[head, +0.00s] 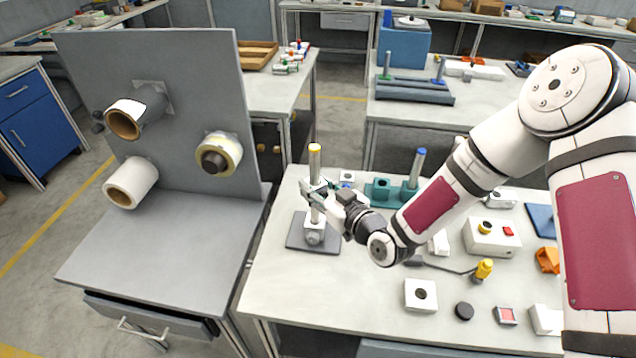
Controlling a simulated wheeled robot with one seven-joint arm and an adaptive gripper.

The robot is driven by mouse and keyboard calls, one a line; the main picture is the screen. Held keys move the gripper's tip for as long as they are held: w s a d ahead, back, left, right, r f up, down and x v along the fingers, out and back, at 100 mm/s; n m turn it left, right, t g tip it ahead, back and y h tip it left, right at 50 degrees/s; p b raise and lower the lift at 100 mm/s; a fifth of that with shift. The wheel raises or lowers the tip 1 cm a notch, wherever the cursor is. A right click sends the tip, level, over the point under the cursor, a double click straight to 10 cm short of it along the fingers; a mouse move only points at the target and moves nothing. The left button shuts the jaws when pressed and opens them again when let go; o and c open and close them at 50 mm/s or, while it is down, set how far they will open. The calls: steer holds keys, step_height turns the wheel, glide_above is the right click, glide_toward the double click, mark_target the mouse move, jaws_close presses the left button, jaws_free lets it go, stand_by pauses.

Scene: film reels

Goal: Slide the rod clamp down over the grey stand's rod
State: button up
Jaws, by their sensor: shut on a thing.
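The grey stand has a dark flat base (296,238) at the left of the white table and an upright pale rod (315,167) with a yellow tip. A light grey block sits low on the rod. My gripper (318,193) reaches in from the right and is shut at the rod's middle height, below the yellow tip. The rod clamp is small and mostly hidden by the fingers. It appears to be in my grip at the rod, but I cannot tell whether it is around the rod or beside it.
A teal stand (408,190) with a blue-tipped rod is close behind my wrist. White boxes (420,295), a black knob (464,311) and a yellow-topped part (484,270) lie to the right. A grey panel with rolls (132,183) stands left. The table's front left is clear.

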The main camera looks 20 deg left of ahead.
steer(key=shift+f, duration=0.25)
steer(key=shift+f, duration=0.2)
steer(key=b, duration=0.2)
glide_above(318, 217)
steer(key=shift+w+a+f, duration=0.1)
steer(key=shift+a+f, duration=0.05)
steer(key=shift+f, duration=2.15)
steer(key=shift+f, duration=0.1)
steer(key=shift+f+b, duration=0.75)
steer(key=shift+f, duration=1.7)
steer(key=o, duration=1.4)
steer(key=shift+c, duration=0.2)
